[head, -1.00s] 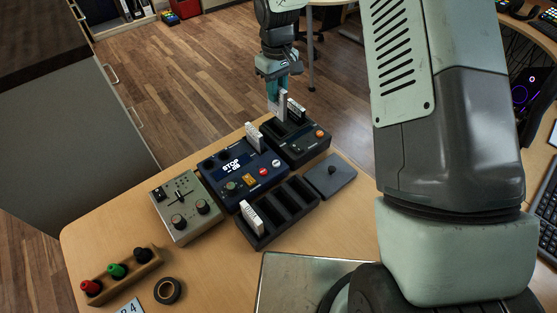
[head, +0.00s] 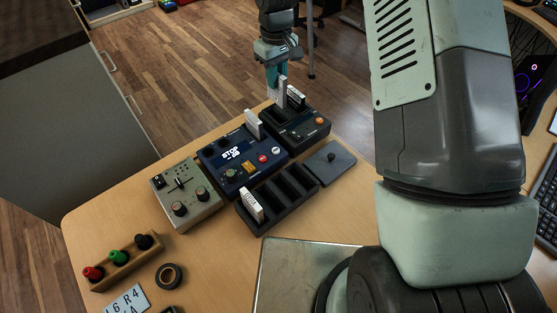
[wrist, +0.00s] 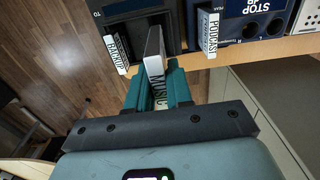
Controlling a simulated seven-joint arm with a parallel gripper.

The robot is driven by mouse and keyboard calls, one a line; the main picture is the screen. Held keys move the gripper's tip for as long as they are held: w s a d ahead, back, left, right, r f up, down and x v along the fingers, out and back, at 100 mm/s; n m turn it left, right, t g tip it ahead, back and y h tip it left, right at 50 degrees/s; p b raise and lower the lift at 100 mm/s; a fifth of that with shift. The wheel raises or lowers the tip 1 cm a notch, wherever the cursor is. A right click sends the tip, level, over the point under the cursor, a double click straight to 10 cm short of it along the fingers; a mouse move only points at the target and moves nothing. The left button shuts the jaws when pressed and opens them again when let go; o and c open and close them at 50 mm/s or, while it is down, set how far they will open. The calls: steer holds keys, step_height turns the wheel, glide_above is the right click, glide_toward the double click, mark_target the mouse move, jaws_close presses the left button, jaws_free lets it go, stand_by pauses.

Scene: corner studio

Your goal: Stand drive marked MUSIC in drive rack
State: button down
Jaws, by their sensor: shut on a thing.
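The drive marked MUSIC (wrist: 154,50) is white, with its label facing me in the wrist view. My gripper (wrist: 157,82) is shut on its label end, one teal finger on each side. In the head view my gripper (head: 277,77) and the white drive (head: 283,93) are at the back edge of the dark dock (head: 313,140). I cannot tell whether the drive's lower end is inside a dock slot or just above it. The black drive rack (head: 294,208) lies in front, with one white drive (head: 252,206) standing in its left slot and its other slots empty.
A drive marked BACKUP (wrist: 117,52) stands in the dock beside mine. A PODCAST drive (wrist: 208,32) stands in the blue console (head: 218,160). A grey mixer (head: 184,195) stands left.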

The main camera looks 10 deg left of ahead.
steer(key=s+d+f, duration=0.2)
steer(key=s+d, duration=0.2)
steer(key=s, duration=0.6)
steer(key=s+d+f, duration=0.1)
steer(key=s+d, duration=0.3)
steer(key=s, duration=0.5)
step_height(320, 180, down, 6)
steer(key=shift+s+d, duration=0.15)
steer(key=shift+s, duration=0.05)
steer(key=shift+f, duration=0.7)
steer(key=c, duration=0.9)
jaws_free()
steer(key=shift+c, duration=0.2)
step_height(320, 180, up, 6)
stand_by(0.5)
